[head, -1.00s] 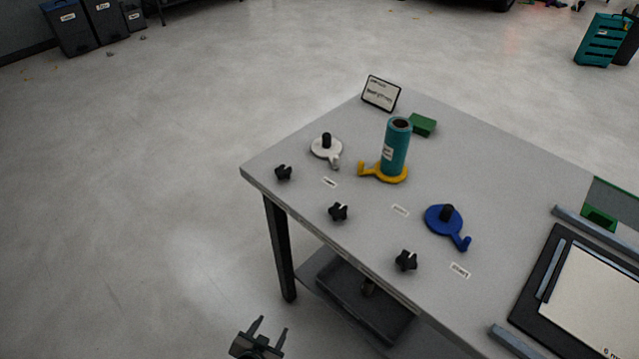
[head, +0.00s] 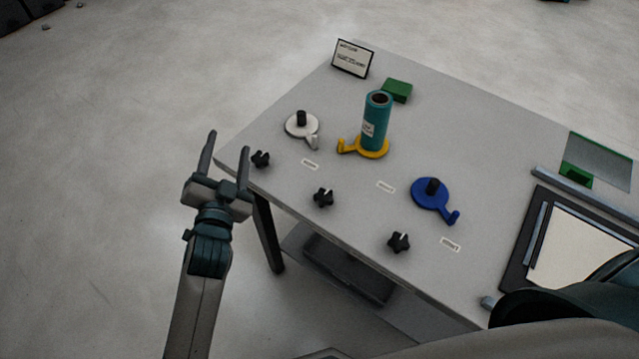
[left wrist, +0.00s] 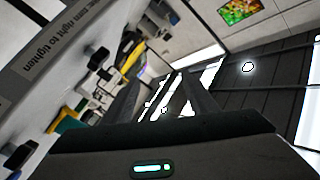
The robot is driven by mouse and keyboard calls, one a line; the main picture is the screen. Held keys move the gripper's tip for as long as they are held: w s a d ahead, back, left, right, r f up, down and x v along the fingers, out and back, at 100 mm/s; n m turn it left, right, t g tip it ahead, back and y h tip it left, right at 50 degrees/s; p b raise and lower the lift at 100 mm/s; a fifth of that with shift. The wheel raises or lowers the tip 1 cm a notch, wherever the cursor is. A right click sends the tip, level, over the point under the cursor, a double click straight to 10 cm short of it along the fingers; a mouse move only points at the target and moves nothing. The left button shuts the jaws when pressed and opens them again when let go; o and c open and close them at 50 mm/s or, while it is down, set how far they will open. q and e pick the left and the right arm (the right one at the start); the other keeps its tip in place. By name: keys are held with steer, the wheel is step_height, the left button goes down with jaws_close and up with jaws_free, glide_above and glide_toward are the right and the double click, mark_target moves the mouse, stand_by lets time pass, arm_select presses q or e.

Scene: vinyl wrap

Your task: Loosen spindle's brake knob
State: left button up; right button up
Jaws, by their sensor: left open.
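Three black star-shaped knobs sit along the table's front edge: the left knob (head: 260,159), the middle knob (head: 323,197) and the right knob (head: 398,242). Behind them are a white spindle (head: 302,126), a yellow spindle (head: 374,149) with a teal roll (head: 376,124) upright on it, and a blue spindle (head: 427,192). My left gripper (head: 228,142) is open and empty, fingers pointing up in the head view, just left of the left knob and apart from it. In the left wrist view its open fingers (left wrist: 170,98) hold nothing. My right gripper is not in view.
The grey table (head: 350,215) bears small white labels, a framed sign (head: 353,59), a green block (head: 397,90) and a dark-framed board (head: 525,235) at right. The left wrist view shows a printed strip (left wrist: 70,35) reading "right to tighten". Floor left of the table is clear.

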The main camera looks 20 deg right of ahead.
arm_select(q)
steer(key=s+d+r+m+g+h, duration=0.1)
steer(key=s+d+r+m+h, duration=0.1)
steer(key=d+r+m+h, duration=0.85)
steer(key=s+d+r+m+g+h, duration=0.2)
steer(key=d+r+m+h, duration=0.4)
steer(key=r, duration=0.7)
steer(key=s+d+r+m+g+y, duration=0.1)
steer(key=s+d+m+g, duration=0.7)
steer(key=m+g, duration=0.45)
steer(key=s+d+r+m+g+y, duration=0.1)
steer(key=s+d+m+g, duration=0.5)
steer(key=s+m+g, duration=0.6)
step_height(320, 180, down, 11)
steer(key=m+t+y, duration=0.3)
steer(key=m+y, duration=0.7)
steer(key=y, duration=0.1)
steer(key=w+a+f+m+t+y+p, duration=0.1)
steer(key=w+a+f+m+t+y, duration=0.1)
steer(key=w+a+f+t+y, duration=0.2)
steer(key=w+a+t+y, duration=0.3)
steer(key=w+a+y, duration=0.1)
steer(key=w+a, duration=0.4)
steer(key=shift+w+a, duration=0.2)
steer(key=shift+w, duration=0.45)
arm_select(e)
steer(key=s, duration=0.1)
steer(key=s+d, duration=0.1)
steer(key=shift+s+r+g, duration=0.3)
